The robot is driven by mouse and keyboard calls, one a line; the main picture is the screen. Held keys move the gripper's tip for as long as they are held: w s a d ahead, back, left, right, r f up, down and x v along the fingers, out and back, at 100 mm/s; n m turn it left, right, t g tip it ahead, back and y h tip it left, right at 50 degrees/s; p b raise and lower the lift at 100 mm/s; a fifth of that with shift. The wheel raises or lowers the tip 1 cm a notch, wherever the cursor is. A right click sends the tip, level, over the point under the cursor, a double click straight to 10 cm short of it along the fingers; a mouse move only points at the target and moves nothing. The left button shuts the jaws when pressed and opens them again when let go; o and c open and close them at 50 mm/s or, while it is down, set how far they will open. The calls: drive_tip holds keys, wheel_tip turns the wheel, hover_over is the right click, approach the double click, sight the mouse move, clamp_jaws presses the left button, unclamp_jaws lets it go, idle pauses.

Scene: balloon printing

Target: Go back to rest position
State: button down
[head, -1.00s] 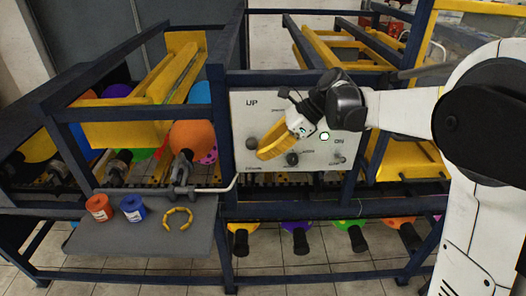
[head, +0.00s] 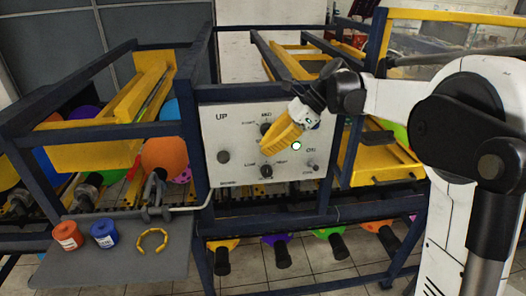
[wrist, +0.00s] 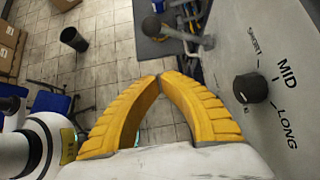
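My gripper (head: 264,149) has yellow ridged fingers and hangs in front of the white control panel (head: 232,120). In the wrist view, the fingertips (wrist: 160,76) of the gripper meet, with nothing between them. The panel (wrist: 285,40) stands to the right there, and its dark knob (wrist: 250,88) marked SHORT, MID and LONG is apart from the fingers. The same knob (head: 266,128) is partly visible in the head view.
Dark blue frame beams (head: 200,225) surround the panel. An orange balloon (head: 165,155) stands left. The wrist view shows open tiled floor (wrist: 112,60).

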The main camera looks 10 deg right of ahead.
drive_tip(key=shift+s, duration=0.1)
drive_tip(key=s+d+f+n+t+h+b, duration=0.3)
drive_tip(key=s+f+n+b, duration=0.5)
drive_tip(key=s+f, duration=0.4)
drive_tip(key=s+d+f+n+t+h+b, duration=0.3)
drive_tip(key=s+f+n+b, duration=0.6)
drive_tip(key=s+f, duration=0.3)
drive_tip(key=s+d+n+h, duration=0.1)
drive_tip(key=h, duration=0.1)
drive_tip(key=shift+d+f+t+h, duration=0.25)
drive_tip(key=shift+t+h, duration=0.05)
drive_tip(key=shift+t, duration=0.1)
idle(1.0)
